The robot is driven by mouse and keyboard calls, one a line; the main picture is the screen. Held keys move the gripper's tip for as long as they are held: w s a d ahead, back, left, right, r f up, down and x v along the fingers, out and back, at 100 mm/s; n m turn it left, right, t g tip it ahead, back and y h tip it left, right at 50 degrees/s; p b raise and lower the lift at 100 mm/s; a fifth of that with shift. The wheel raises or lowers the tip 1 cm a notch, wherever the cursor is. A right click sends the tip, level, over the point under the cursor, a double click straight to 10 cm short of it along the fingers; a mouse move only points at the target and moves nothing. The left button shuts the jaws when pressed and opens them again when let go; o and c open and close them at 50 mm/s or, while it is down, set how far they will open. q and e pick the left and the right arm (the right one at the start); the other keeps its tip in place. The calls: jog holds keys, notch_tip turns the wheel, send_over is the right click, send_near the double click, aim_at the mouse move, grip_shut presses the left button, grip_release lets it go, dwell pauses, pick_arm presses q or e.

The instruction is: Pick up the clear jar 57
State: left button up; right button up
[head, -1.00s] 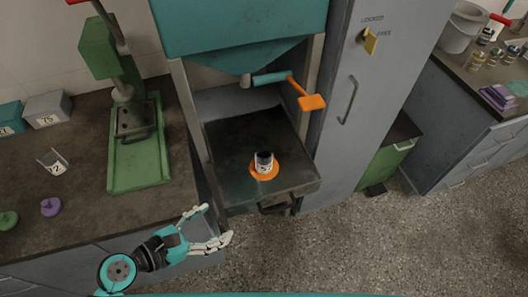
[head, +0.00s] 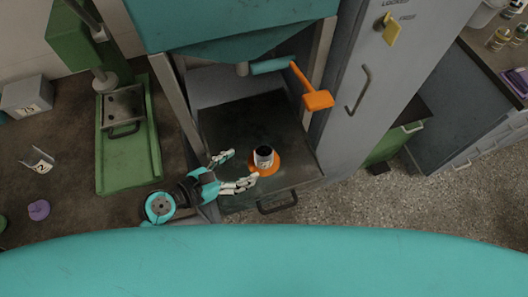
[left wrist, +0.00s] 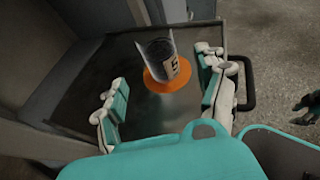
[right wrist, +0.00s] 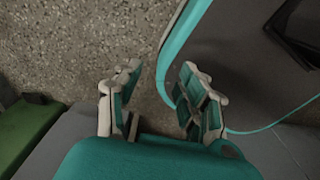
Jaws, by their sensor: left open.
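The clear jar 57 (head: 264,157) stands upright on an orange disc on the dark shelf under the teal hopper. Dark contents and a white label show on it. The left wrist view also shows the jar (left wrist: 160,59), with part of its label turned to the right. My left gripper (head: 240,170) is open and empty, just left of the jar, with its fingers towards it. In the left wrist view the jar is beyond the fingertips, between their lines and apart from them. My right gripper (right wrist: 155,84) is open and empty above the floor, away from the jar.
The orange disc (head: 279,168) lies under the jar. An orange-handled lever (head: 318,100) hangs above the shelf on the right. Frame posts flank the shelf (head: 228,124). A green press (head: 128,145) and a numbered grey box (head: 27,96) stand on the left bench.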

aim_at(256, 158)
pick_arm(q)
jog(key=x, duration=0.3)
jog(key=shift+w+d+f, duration=0.1)
jog(key=shift+w+f, duration=0.05)
jog(key=shift+w, duration=0.15)
jog(key=shift+x, duration=0.75)
jog(key=x, duration=0.5)
jog(key=shift+s+f, duration=0.15)
jog(key=shift+c, duration=0.8)
jog(key=c, duration=1.3)
pick_arm(e)
jog(key=shift+w+a+r, duration=0.1)
jog(key=shift+w+r, duration=0.15)
jog(key=shift+w, duration=0.65)
pick_arm(q)
jog(key=shift+c, duration=0.2)
